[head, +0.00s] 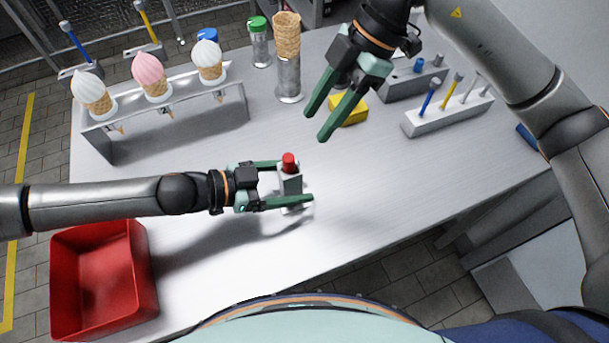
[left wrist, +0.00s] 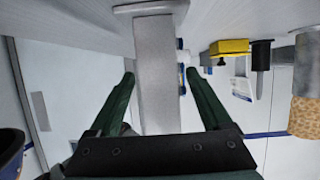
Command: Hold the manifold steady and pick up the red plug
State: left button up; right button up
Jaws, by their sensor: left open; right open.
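The manifold (head: 291,184) is a small grey block standing on the table, with the red plug (head: 289,160) in its top. My left gripper (head: 308,181) is open, with one finger on each side of the manifold. In the left wrist view the manifold (left wrist: 156,70) stands between the two open fingers (left wrist: 165,85), with a visible gap at each side. The red plug does not show in that view. My right gripper (head: 315,123) is open and empty, above the table, up and to the right of the plug.
A red bin (head: 148,265) is at the lower left. A rack (head: 178,123) with several ice cream cones stands at the back left. A cone stack (head: 287,40) sits on a metal holder. A yellow block (head: 351,112) and a tool holder (head: 430,122) are at right. The front table is clear.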

pick_arm(q)
jog(key=shift+x, duration=1.35)
grip_shut()
